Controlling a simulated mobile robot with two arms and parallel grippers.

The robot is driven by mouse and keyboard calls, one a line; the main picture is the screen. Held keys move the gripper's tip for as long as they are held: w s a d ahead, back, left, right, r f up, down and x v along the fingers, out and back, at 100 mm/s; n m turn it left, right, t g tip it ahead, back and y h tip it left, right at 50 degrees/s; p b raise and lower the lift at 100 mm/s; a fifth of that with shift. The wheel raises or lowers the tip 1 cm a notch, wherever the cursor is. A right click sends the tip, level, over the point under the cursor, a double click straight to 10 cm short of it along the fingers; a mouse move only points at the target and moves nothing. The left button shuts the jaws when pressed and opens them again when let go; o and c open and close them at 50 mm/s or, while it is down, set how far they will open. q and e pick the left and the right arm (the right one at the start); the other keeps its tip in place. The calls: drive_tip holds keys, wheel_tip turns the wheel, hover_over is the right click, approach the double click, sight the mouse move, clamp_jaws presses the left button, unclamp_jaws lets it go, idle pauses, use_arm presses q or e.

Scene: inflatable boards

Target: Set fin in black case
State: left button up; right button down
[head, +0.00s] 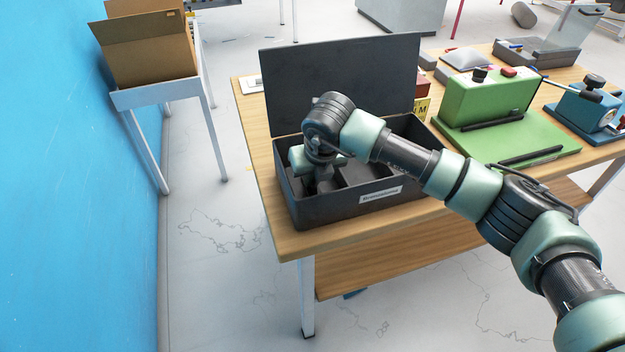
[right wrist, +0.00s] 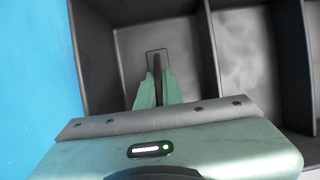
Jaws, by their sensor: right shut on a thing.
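The black case (head: 325,216) stands on the wooden table with its lid (head: 345,75) raised. The right wrist view shows its inside split by dividers (right wrist: 224,65) into compartments. My right gripper (head: 326,184) reaches down into the left part of the case. In the right wrist view my right gripper (right wrist: 156,92) is shut on a thin dark fin (right wrist: 157,70), seen edge-on, over the left compartment. A thin rectangular outline shows around the fin on the compartment floor. I cannot tell whether the fin touches the floor. My left gripper is not in view.
The wooden table (head: 262,170) also holds a green machine (head: 490,100) and a blue device (head: 590,105) right of the case. A cardboard box (head: 148,50) stands on a white stand at the left, by a blue wall (head: 75,180).

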drive_tip(key=shift+r, duration=0.1)
drive_tip(key=c, duration=1.6)
unclamp_jaws()
drive_tip(key=shift+o, duration=0.2)
drive_tip(key=shift+r, duration=0.1)
drive_tip(key=b+v, duration=0.1)
drive_tip(key=v, duration=1.1)
